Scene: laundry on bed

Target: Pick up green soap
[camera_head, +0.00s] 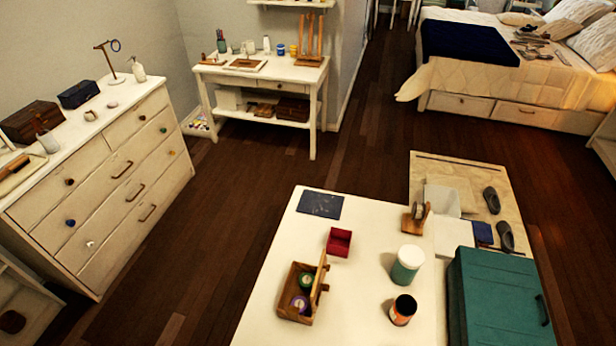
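I cannot clearly make out a green soap. A small green round item (306,279) sits in a wooden carrier (285,305) on the white table in front, beside a purple one (299,303); I cannot tell what either is. A white and green jar (406,266) stands upright to the right of the carrier. Neither of my grippers shows in the head view.
A white dresser (122,180) stands left, a desk (262,82) behind. Dark wooden floor (215,240) between them is clear.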

